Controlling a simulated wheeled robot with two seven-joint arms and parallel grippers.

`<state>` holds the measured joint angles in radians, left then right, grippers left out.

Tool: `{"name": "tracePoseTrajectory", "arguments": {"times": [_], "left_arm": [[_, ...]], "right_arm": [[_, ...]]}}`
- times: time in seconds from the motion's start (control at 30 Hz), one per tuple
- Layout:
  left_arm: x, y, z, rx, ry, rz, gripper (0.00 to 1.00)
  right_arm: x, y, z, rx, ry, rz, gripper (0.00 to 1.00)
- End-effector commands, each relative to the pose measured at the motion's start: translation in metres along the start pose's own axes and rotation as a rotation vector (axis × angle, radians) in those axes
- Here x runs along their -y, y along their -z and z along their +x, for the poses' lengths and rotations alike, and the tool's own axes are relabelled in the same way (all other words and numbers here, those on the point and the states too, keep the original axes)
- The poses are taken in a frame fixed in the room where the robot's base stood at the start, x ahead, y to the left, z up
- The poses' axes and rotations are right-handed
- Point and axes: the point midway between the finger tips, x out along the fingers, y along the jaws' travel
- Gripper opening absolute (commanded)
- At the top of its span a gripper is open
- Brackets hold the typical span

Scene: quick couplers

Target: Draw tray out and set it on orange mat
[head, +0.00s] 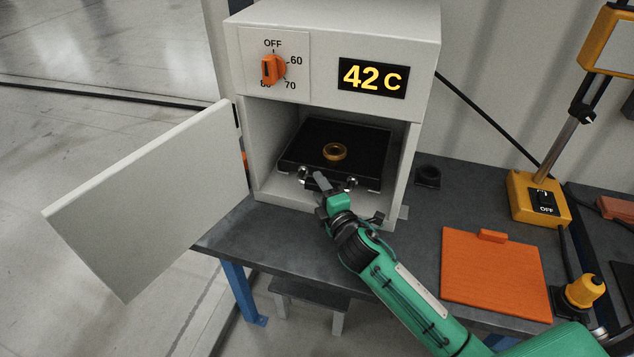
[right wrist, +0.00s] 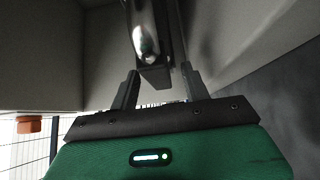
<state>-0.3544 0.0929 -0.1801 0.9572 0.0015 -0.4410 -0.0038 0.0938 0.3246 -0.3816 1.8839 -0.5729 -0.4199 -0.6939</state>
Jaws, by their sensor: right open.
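The black tray (head: 350,143) sits inside the open oven cabinet, with a brass ring (head: 335,151) on top of it. Shiny metal fittings show at the tray's front edge. My right gripper (head: 322,182) is at that front edge, reaching into the cabinet opening. In the right wrist view its two fingers (right wrist: 160,78) are apart, with a dark bar with a shiny end (right wrist: 145,40) just ahead of and between them; I cannot tell whether they touch it. The orange mat (head: 490,275) lies bare on the bench at right. My left gripper is out of view.
Bench (head: 425,215) between cabinet and mat is mostly clear.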

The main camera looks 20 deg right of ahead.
Motion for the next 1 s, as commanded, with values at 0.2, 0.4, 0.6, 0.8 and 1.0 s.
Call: {"name": "tracePoseTrajectory", "arguments": {"times": [0.2,0.4,0.6,0.8,1.0], "left_arm": [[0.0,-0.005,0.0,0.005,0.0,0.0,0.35],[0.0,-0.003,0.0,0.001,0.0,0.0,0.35],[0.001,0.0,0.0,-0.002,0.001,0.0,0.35],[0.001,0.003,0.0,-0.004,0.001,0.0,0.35],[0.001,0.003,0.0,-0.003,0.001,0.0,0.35]], "right_arm": [[0.0,0.0,0.02,0.0,0.0,0.0,0.47],[0.0,0.0,0.023,-0.001,0.0,0.0,0.47],[0.0,0.0,0.023,0.0,0.0,0.0,0.37],[0.001,0.0,0.023,0.0,0.001,0.0,0.0],[0.001,0.0,0.023,0.0,0.001,0.0,0.0]]}}
